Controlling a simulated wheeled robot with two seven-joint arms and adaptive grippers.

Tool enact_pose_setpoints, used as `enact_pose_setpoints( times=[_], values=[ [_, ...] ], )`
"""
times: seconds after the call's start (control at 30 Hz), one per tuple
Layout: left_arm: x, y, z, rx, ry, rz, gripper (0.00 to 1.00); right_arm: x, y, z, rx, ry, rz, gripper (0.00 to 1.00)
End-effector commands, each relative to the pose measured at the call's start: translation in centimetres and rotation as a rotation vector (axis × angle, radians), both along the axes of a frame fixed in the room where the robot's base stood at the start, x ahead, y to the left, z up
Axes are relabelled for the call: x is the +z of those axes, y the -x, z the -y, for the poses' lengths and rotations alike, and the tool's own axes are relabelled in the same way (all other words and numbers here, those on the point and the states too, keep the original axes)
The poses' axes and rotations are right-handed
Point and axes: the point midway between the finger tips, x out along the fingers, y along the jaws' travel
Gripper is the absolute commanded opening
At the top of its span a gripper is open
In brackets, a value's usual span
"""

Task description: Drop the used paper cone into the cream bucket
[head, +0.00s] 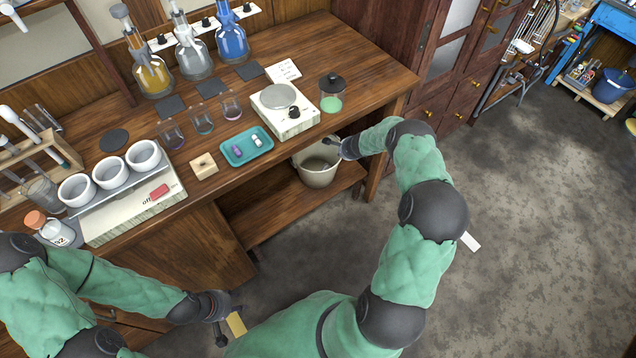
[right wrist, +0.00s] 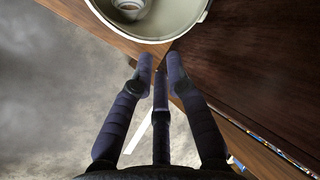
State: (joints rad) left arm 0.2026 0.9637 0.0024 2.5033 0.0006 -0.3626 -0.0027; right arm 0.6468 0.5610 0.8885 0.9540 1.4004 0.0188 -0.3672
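The cream bucket (head: 318,174) stands on the low shelf under the bench, near its right end. It also shows at the top of the right wrist view (right wrist: 160,38). Inside it is a small pale round thing with a brownish middle (right wrist: 131,5), which looks like the used paper cone; the picture edge cuts it off. My right gripper (right wrist: 160,58) is near the bucket's rim, its fingers apart with nothing between them. In the head view its tips are by the rim's right side. My left gripper (head: 228,322) is low in front of the bench, beside a yellowish piece; its grip is unclear.
The wooden bench (head: 330,55) carries flasks, a balance (head: 285,110), a teal tray (head: 246,146) and a heater with white cups (head: 135,200). A jar with green contents (head: 332,95) stands near its edge. A dark wooden cabinet (head: 455,75) is right of it. The floor there is mostly clear.

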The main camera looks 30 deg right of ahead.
Motion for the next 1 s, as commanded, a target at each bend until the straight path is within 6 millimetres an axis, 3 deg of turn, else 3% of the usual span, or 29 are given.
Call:
enact_pose_setpoints(
  times=[0.17,0.37,0.67,0.8,1.0],
  values=[
    [0.0,0.0,0.0,0.0,0.0,0.0,0.4,-1.0,0.7,-2.3,0.061,0.005,-0.042,0.16],
    [0.0,0.0,0.0,0.0,0.0,0.0,0.4,-3.7,4.2,-10.8,0.319,0.041,-0.183,0.16],
    [0.0,0.0,0.0,0.0,0.0,0.0,0.4,-4.9,12.9,-23.7,0.812,0.119,-0.32,0.16],
    [0.0,0.0,0.0,0.0,0.0,0.0,0.4,-4.1,17.8,-29.0,1.051,0.144,-0.334,0.16],
    [0.0,0.0,0.0,0.0,0.0,0.0,0.4,-1.9,25.1,-35.2,1.363,0.147,-0.302,0.16]
  ],
)
